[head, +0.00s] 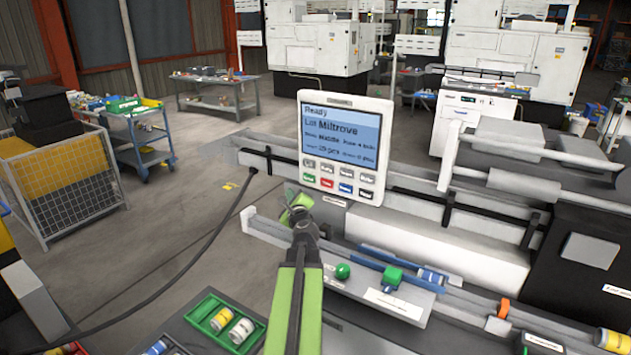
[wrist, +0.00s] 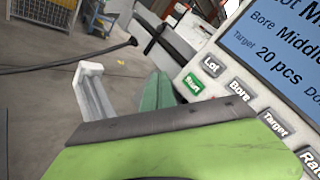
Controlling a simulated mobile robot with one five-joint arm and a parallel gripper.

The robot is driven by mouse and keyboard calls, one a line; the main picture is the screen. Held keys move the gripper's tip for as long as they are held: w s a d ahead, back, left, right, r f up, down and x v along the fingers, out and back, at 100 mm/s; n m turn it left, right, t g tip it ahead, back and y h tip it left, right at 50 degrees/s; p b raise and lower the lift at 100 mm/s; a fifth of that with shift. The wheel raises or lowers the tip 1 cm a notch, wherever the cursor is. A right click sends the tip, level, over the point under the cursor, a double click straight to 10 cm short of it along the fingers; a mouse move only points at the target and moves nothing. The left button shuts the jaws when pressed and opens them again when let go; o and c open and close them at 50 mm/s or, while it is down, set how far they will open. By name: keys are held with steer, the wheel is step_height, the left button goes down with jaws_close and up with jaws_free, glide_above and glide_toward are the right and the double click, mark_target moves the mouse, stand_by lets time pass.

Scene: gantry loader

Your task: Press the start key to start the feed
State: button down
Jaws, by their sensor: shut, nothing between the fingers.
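The start key (head: 308,177) is the green key at the left of the lower row on the white control panel (head: 391,130). In the wrist view the green start key (wrist: 193,83) shows clearly, below the Lot key. The panel's screen reads "Ready". My gripper (head: 297,207) is shut and empty, just below and left of the panel's lower left corner. In the wrist view its green tip (wrist: 155,88) is left of the start key, with a small gap in the picture. I see no contact; the depth between them is hard to tell.
Grey Lot, Bore and Target (wrist: 272,123) keys sit above the lower row. A red key (head: 327,183), a blue key (head: 345,188) and a black key (head: 366,194) are right of the start key. Rails run below and right of the panel. A green tray (head: 205,306) stands lower left.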

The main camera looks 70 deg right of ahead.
mark_target(309, 178)
steer(key=shift+w+a, duration=0.15)
steer(key=shift+s+d, duration=0.4)
steer(key=shift+d, duration=1.05)
steer(key=shift+s+d, duration=0.4)
steer(key=shift+d, duration=1)
steer(key=shift+s+d, duration=0.4)
steer(key=shift+d, duration=1.05)
steer(key=shift+d, duration=0.1)
steer(key=shift+s+d, duration=0.2)
steer(key=shift+d, duration=0.1)
